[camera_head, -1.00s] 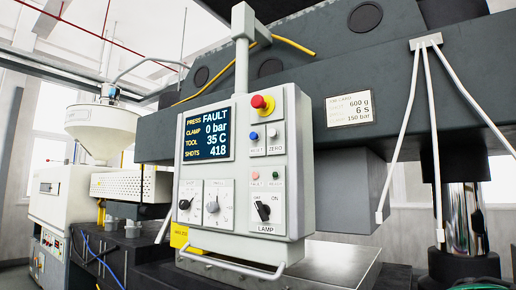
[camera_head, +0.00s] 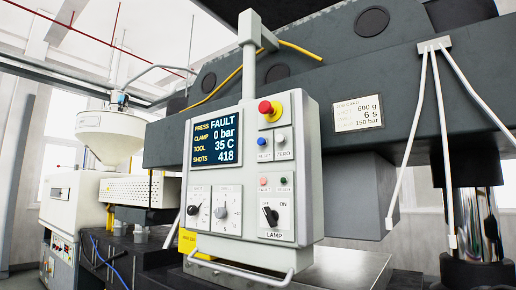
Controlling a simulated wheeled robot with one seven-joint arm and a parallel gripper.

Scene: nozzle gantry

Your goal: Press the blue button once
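The blue button (camera_head: 262,142) is a small round button on the front of a grey control box (camera_head: 308,190), above a label that appears to read RESET. A white button (camera_head: 281,138) labelled ZERO is just to its right. A red mushroom button on a yellow base (camera_head: 269,110) is above it. The screen (camera_head: 212,138) reads PRESS FAULT, CLAMP 0 bar, TOOL 35 C, SHOTS 418. My gripper is not in view, and nothing covers the blue button.
Lower on the box are a pink lamp (camera_head: 263,181), two dials and a black LAMP switch (camera_head: 270,215). A rail (camera_head: 238,272) juts out below the box. White rods (camera_head: 432,130) hang from the dark beam at right. The space in front of the box looks clear.

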